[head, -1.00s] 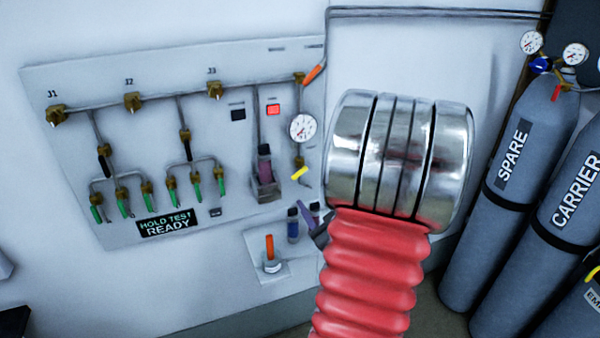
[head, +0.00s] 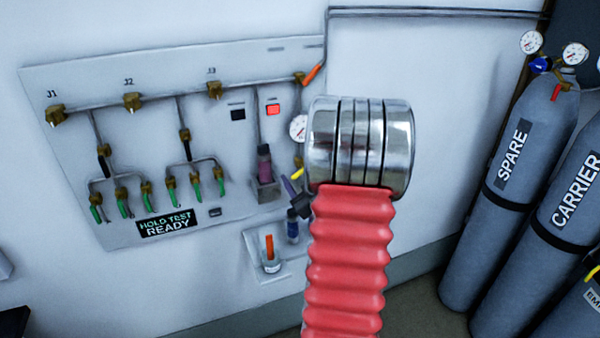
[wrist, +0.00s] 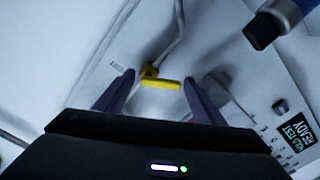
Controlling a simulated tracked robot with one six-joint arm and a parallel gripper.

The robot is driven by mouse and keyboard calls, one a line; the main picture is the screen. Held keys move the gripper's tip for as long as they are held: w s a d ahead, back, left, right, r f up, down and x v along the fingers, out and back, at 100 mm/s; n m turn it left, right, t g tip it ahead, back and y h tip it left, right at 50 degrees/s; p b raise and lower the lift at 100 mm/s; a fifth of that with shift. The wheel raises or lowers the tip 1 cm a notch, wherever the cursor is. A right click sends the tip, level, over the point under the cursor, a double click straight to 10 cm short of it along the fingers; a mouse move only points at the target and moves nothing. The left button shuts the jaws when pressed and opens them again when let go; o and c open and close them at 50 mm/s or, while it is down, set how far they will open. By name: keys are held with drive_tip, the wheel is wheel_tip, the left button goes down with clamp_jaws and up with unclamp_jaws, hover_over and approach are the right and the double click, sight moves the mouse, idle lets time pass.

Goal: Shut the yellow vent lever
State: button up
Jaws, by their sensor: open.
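The yellow vent lever (head: 297,174) shows at the lower right of the wall panel, partly hidden behind my arm and gripper in the head view. In the wrist view the yellow lever (wrist: 161,84) lies roughly level, between and just beyond my open fingertips, on a brass fitting (wrist: 149,71). My gripper (wrist: 158,80) is open and empty, with one purple finger on each side of the lever. I cannot tell whether either finger touches it. In the head view a purple finger of my gripper (head: 291,188) shows left of my metal wrist.
The panel (head: 75,150) carries brass valves, green and black levers and a gauge (head: 298,128). A dark vial (head: 264,160) stands in a holder left of my gripper. A small shelf (head: 262,277) below holds vials. Gas cylinders (head: 505,190) stand at right.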

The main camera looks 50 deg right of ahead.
drive_tip(key=shift+c, duration=0.4)
drive_tip(key=c, duration=0.9)
drive_tip(key=shift+d, duration=0.25)
drive_tip(key=shift+c, duration=0.4)
drive_tip(key=shift+a, duration=0.15)
drive_tip(key=shift+a+r+m, duration=0.1)
drive_tip(key=shift+m, duration=0.6)
drive_tip(key=shift+r+m, duration=0.3)
drive_tip(key=shift+m, duration=0.95)
drive_tip(key=shift+r+m, duration=0.25)
drive_tip(key=shift+m, duration=1)
